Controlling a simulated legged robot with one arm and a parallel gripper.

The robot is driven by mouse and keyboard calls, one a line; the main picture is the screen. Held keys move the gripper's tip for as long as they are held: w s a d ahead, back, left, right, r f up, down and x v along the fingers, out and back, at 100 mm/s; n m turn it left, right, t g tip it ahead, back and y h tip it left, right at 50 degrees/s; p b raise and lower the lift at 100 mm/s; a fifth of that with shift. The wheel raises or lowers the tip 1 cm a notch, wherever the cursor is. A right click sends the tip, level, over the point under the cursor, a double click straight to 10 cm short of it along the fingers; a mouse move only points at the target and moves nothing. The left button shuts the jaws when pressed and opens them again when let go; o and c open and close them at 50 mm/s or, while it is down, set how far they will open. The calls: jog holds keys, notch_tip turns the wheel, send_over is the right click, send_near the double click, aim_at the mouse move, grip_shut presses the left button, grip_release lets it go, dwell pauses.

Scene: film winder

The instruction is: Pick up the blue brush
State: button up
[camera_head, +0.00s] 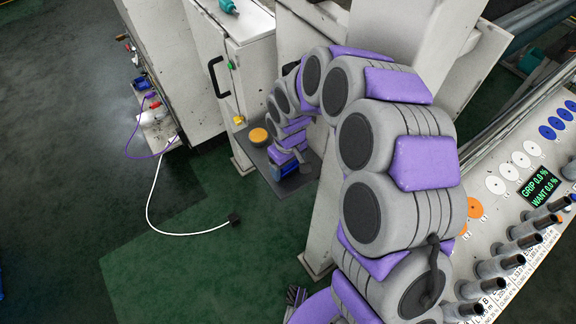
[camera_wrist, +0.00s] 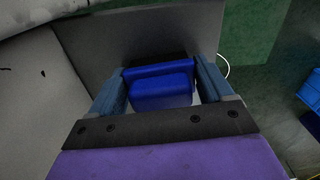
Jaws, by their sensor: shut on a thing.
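The blue brush (camera_wrist: 160,88) sits between the two fingers of my gripper (camera_wrist: 165,92) in the wrist view, and the fingers are shut on it. In the head view my gripper (camera_head: 284,166) is at the far end of my arm, over a dark grey shelf (camera_head: 296,186). A small blue patch of the brush (camera_head: 286,172) shows there. My arm hides part of the shelf. I cannot tell whether the brush touches the shelf.
An orange round thing (camera_head: 259,136) sits on the shelf near my gripper. A white cabinet (camera_head: 252,75) with a black handle stands behind. A white cable (camera_head: 150,215) lies on the green floor at left. A panel (camera_head: 520,205) with discs and knobs is at right.

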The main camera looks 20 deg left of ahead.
jog(key=shift+s+a+f, duration=0.1)
jog(key=shift+a, duration=0.25)
jog(key=shift+c, duration=0.9)
jog(key=shift+d, duration=0.1)
jog(key=shift+r, duration=0.55)
notch_tip(320, 180, up, 3)
jog(key=shift+s+f, duration=0.1)
jog(key=shift+f, duration=0.1)
jog(key=s+a+r+p, duration=0.1)
jog(key=s, duration=1.4)
jog(key=shift+s+a+r, duration=0.15)
jog(key=shift+s+a, duration=0.05)
jog(key=shift+s, duration=0.1)
jog(key=o, duration=0.5)
jog(key=c, duration=0.4)
